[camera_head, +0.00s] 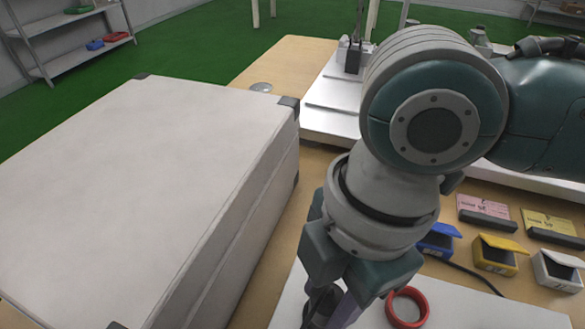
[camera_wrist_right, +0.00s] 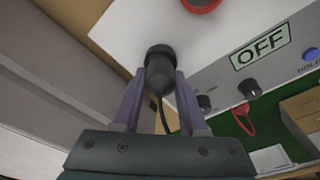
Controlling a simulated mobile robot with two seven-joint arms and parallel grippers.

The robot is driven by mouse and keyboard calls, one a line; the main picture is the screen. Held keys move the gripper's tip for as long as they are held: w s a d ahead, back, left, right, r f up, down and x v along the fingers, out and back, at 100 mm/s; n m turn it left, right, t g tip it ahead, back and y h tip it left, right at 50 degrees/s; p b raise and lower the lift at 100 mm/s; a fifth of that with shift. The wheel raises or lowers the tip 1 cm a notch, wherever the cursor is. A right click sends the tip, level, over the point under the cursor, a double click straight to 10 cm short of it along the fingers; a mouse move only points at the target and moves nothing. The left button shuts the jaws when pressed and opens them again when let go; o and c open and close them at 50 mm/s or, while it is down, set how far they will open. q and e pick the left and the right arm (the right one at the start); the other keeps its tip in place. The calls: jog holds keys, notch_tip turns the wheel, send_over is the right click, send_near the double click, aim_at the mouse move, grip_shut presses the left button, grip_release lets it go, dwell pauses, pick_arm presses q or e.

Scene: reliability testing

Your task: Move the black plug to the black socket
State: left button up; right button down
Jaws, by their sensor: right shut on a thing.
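My right gripper (camera_wrist_right: 158,78) is shut on the black plug (camera_wrist_right: 160,76), which sits between its two purple fingers in the right wrist view. A dark cable runs down from the plug. A black round rim (camera_wrist_right: 160,51) shows at the plug's far end, against the white panel. I cannot tell whether this rim is the black socket or part of the plug, nor whether they touch. In the head view my right gripper (camera_head: 335,308) is at the bottom edge over the white panel, partly hidden by my wrist. My left gripper is not in view.
A large grey case (camera_head: 130,190) stands close left of my right arm. A red ring (camera_head: 407,308) is on the white panel (camera_head: 460,308). Blue (camera_head: 437,240), yellow (camera_head: 495,255) and white (camera_head: 557,270) lidded boxes stand at right. An OFF label (camera_wrist_right: 262,47) shows in the wrist view.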

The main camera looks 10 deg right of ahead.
aim_at(333, 291)
jog(key=shift+f+b, duration=0.3)
jog(key=shift+f, duration=0.25)
jog(key=c, duration=0.7)
grip_release()
jog(key=shift+c, duration=0.2)
jog(key=r+p, duration=0.4)
jog(key=p, duration=0.1)
jog(key=d+r+p, duration=0.1)
jog(key=r+p, duration=0.1)
jog(key=shift+w+r+p, duration=0.1)
jog(key=shift+r+p, duration=0.3)
jog(key=r+p, duration=0.2)
jog(key=p, duration=0.1)
jog(key=r+p, duration=0.1)
jog(key=r, duration=0.1)
jog(key=shift+d+r+p, duration=0.1)
jog(key=shift+d+p, duration=0.2)
jog(key=shift+p, duration=0.05)
